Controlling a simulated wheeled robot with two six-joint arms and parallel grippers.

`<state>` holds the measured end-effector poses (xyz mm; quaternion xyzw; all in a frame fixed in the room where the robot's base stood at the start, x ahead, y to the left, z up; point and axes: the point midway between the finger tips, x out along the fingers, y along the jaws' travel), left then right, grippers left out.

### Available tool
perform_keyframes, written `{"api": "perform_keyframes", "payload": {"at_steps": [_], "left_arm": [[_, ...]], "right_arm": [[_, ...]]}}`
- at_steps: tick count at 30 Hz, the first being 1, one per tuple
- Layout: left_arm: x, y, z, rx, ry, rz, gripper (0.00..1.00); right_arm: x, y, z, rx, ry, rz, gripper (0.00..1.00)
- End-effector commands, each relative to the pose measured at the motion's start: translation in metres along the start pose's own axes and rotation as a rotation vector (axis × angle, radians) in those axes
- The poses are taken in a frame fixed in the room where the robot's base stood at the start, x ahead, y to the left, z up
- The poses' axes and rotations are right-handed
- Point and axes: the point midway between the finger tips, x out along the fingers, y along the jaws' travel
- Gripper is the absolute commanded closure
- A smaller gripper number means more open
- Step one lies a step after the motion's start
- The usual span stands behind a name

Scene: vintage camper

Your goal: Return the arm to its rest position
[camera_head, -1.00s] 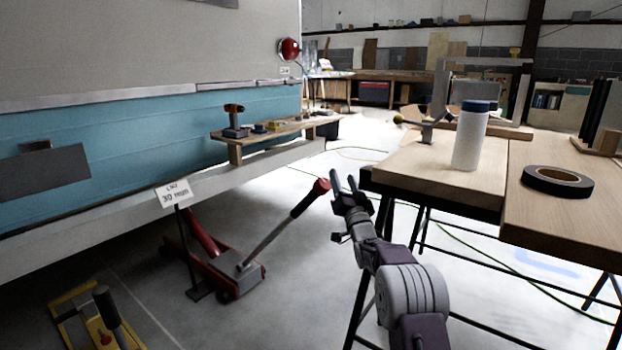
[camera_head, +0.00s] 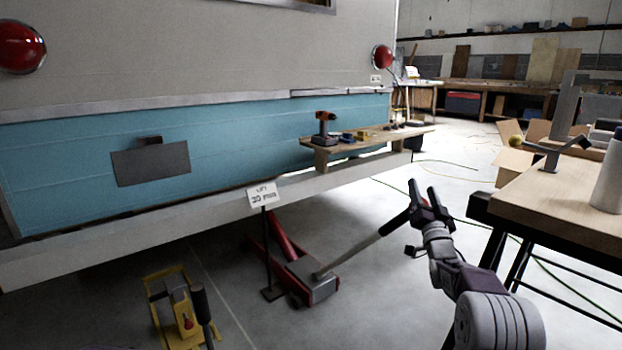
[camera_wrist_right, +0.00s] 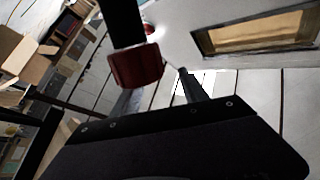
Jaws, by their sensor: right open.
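My right gripper (camera_head: 423,193) is raised in the head view, left of the wooden workbench (camera_head: 553,187) and in front of the camper's rear. Its two dark fingers point up and stand apart, with nothing between them. The red end of the floor jack's handle is hidden behind the fingers in the head view. In the right wrist view a dark red block-like thing (camera_wrist_right: 136,66) shows beyond the gripper's dark body; I cannot tell how near it is. My left gripper is not in view.
A yellow tool (camera_head: 172,311) stands at lower left. A wooden shelf (camera_head: 372,141) with a drill juts from the camper (camera_head: 220,150).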

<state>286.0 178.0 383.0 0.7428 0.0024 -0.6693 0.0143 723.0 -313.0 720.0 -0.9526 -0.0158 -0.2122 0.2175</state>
Motion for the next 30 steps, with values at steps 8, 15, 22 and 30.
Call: {"api": "perform_keyframes", "payload": {"at_steps": [8, 15, 22, 30], "left_arm": [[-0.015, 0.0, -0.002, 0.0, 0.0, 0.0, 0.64], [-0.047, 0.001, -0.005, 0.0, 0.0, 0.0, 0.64], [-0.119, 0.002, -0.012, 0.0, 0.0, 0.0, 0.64], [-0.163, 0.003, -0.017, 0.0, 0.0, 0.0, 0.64]], "right_arm": [[0.011, -0.029, -0.027, 0.003, 0.02, -0.033, 0.48], [0.022, -0.086, -0.073, 0.019, 0.031, -0.081, 0.48], [-0.003, -0.155, -0.094, 0.038, -0.227, 0.02, 0.48], [-0.18, -0.138, -0.008, -0.119, -0.911, 0.283, 0.48]]}}
